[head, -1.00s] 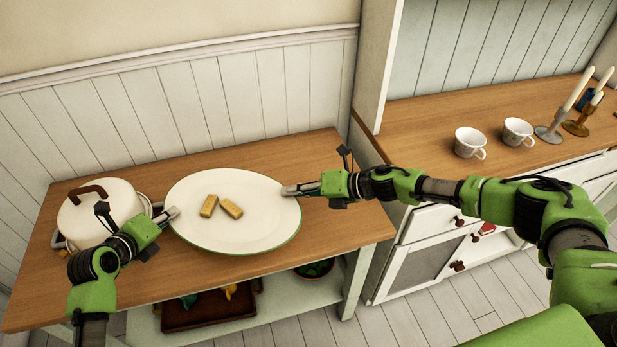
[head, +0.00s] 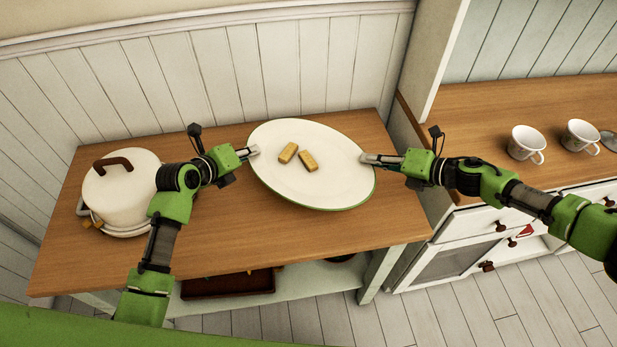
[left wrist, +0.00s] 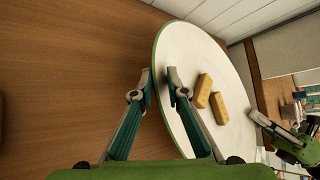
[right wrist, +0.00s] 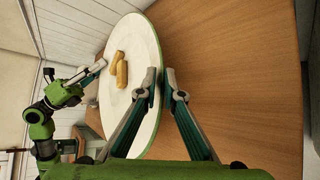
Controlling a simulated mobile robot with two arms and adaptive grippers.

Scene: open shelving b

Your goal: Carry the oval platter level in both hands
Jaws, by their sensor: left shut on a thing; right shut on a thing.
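The white oval platter (head: 322,185) with a green rim is held between my two grippers over the wooden counter, toward its right half. Two yellow-brown blocks (head: 288,153) (head: 308,161) lie on it, close together. My left gripper (head: 253,151) is shut on the platter's left rim; the left wrist view (left wrist: 160,84) shows one finger on each side of the edge. My right gripper (head: 366,158) is shut on the right rim, seen also in the right wrist view (right wrist: 160,84). In the head view the platter slants down to the right; I cannot tell its exact height above the counter.
A white lidded pot (head: 122,200) stands at the counter's left end, behind my left forearm. A brown tray (head: 228,284) sits on the shelf below. A cabinet (head: 470,115) with white cups (head: 527,142) (head: 581,136) adjoins on the right. The counter's front middle is clear.

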